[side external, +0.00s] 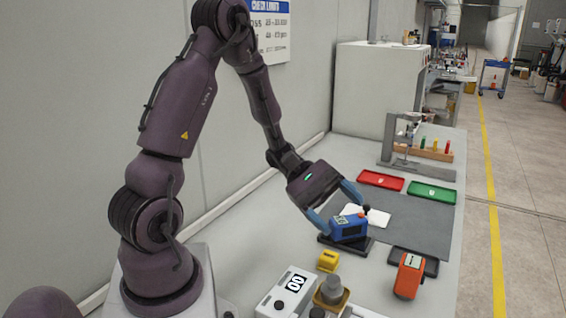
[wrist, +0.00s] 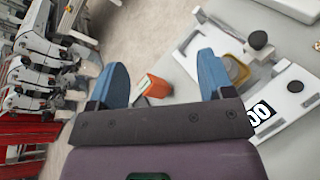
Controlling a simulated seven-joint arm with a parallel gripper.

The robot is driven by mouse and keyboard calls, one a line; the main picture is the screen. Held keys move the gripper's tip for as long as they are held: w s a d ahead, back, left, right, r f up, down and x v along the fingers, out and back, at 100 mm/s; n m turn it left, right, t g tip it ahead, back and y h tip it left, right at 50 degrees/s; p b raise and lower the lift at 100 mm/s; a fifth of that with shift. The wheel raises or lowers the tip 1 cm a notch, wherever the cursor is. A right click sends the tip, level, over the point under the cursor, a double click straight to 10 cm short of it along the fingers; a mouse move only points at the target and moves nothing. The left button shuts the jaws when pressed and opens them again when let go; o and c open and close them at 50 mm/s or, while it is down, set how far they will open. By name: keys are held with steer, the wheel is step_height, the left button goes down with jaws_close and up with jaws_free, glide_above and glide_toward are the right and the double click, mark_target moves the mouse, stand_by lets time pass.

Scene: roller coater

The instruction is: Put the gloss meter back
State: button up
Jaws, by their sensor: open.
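A blue boxy instrument with a small display (side external: 348,228) sits on a black base (side external: 346,246) at the near edge of the grey mat. An orange instrument (side external: 408,277) stands at the near side of a black tray (side external: 431,266); it also shows in the wrist view (wrist: 157,87). I cannot tell which of the two is the gloss meter. My gripper (side external: 340,214) is open, with its blue fingers close above and around the blue instrument in the side view. In the wrist view the fingers (wrist: 162,64) are apart, and the blue instrument cannot be seen there.
A white sheet (side external: 376,216) lies on the grey mat (side external: 422,228). Red (side external: 381,180) and green (side external: 432,192) trays lie behind it. A yellow block (side external: 327,261), a white device reading 00 (side external: 288,290) and a grey-topped container (side external: 331,289) stand in front. The mat's right part is clear.

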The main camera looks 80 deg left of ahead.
steer(key=s+d+r+m+y, duration=0.2)
steer(key=s+r+m+y, duration=0.3)
steer(key=m, duration=0.3)
steer(key=s+d+r+m+y, duration=0.2)
steer(key=s+r+m+y, duration=0.4)
steer(key=r+m+y, duration=0.1)
steer(key=shift+s+d+r+m+g+y, duration=0.2)
steer(key=shift+d+m+g+y, duration=0.15)
steer(key=shift+m, duration=0.35)
steer(key=shift+o, duration=0.4)
steer(key=shift+a+r, duration=0.15)
steer(key=shift+r, duration=0.15)
